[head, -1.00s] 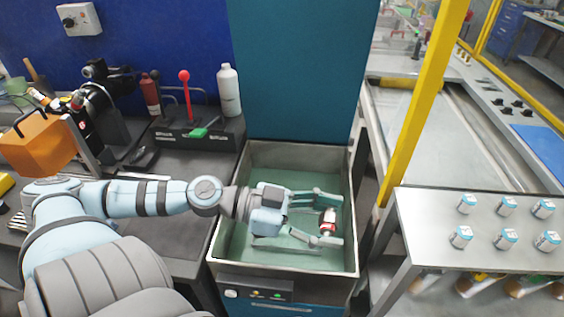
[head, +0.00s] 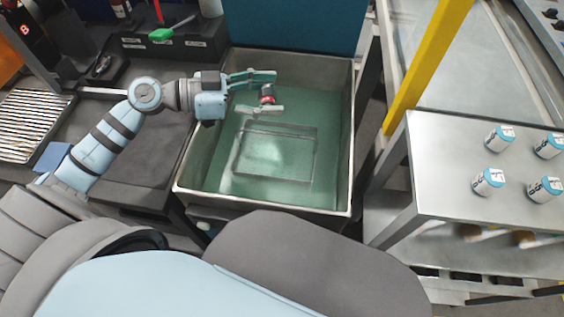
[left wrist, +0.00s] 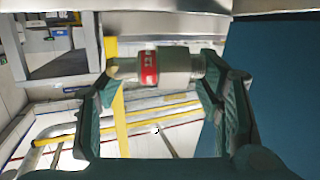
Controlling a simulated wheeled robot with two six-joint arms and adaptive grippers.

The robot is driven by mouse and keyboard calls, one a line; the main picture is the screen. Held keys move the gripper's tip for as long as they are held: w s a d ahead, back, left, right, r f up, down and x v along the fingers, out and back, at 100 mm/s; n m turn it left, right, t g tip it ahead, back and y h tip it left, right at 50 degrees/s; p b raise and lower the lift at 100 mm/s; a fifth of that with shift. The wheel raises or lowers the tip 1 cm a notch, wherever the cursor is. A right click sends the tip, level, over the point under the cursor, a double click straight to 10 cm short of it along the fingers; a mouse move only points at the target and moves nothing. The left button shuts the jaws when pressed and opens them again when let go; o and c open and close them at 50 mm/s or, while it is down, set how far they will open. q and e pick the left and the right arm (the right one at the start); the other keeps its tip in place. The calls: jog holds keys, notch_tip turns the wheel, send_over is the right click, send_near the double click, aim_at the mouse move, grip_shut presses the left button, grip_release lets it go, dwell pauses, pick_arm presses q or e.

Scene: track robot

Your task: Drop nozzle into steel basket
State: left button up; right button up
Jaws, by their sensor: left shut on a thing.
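The nozzle (head: 267,94), a small pale metal piece with a red band, is held crosswise between the fingers of my left gripper (head: 266,95). The left wrist view shows the nozzle (left wrist: 160,66) pinched at both ends between the green finger pads. The steel basket (head: 276,165), a rectangular thin-framed shape, sits inside the green-bottomed tub. My left gripper and the nozzle are over the back part of the tub, beyond the basket's back edge in the head view. My right gripper is not in view.
The tub's raised metal rim (head: 263,207) surrounds the basket. A teal panel (head: 290,25) stands behind it. A yellow post (head: 422,70) and a metal table (head: 440,160) with several blue-and-white cans are to the right. A dark bench (head: 140,165) lies left.

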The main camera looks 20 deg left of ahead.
pick_arm(q)
notch_tip(320, 180, down, 4)
jog(key=shift+f+b, duration=0.25)
jog(key=shift+b, duration=1)
jog(key=shift+r, duration=0.1)
jog(key=o, duration=1.3)
notch_tip(320, 180, up, 10)
jog(key=shift+r, duration=0.1)
